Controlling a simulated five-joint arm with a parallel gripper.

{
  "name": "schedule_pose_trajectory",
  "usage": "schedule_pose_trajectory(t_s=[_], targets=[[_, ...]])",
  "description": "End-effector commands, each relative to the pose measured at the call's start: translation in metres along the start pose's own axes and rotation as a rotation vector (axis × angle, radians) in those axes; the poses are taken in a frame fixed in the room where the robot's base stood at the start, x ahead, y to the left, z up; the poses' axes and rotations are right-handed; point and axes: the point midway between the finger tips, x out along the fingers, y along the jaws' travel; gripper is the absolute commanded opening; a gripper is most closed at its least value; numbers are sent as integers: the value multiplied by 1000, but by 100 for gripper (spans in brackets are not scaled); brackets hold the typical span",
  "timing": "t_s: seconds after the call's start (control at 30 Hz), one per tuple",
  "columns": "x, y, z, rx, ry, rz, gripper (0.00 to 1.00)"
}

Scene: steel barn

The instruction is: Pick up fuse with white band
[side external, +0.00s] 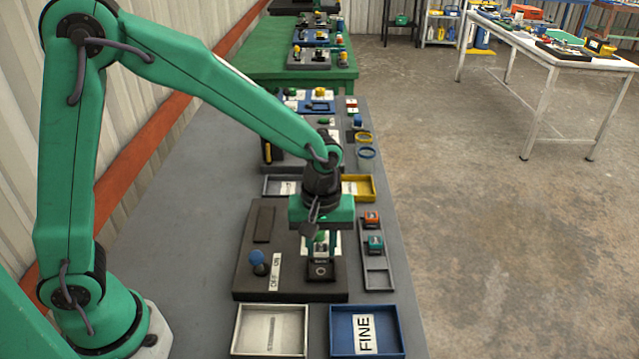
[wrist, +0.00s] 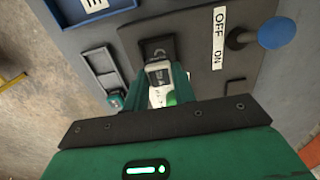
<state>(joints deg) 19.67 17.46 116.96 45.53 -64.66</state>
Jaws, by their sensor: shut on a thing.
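My gripper (side external: 320,246) points down over the dark panel (side external: 250,288), its jaws shut on a pale fuse. In the wrist view the fuse (wrist: 158,77) sits between the green fingers of my gripper (wrist: 160,84), with a white and grey body and a bit of green near the fingers. Its lower end is at the black holder (wrist: 157,46) on the panel; I cannot tell whether it is seated in it. The holder also shows under the jaws in the side view (side external: 321,269). The fingers hide much of the fuse, and I cannot make out its band.
A grey rack (side external: 379,280) to the right holds a red-topped fuse (side external: 371,219) and a teal fuse (side external: 375,244). A lever with a blue knob (side external: 257,257) stands left of the holder. A white tray (side external: 238,334) and a blue FINE tray (side external: 337,336) lie in front.

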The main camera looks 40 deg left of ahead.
Motion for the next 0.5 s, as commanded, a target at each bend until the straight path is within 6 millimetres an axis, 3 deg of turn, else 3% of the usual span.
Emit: schedule_pose_trajectory(t_s=[0.03,0.5], targets=[[-10,1,0,0,2,5,5],[-56,-8,83,6,0,1,5]])
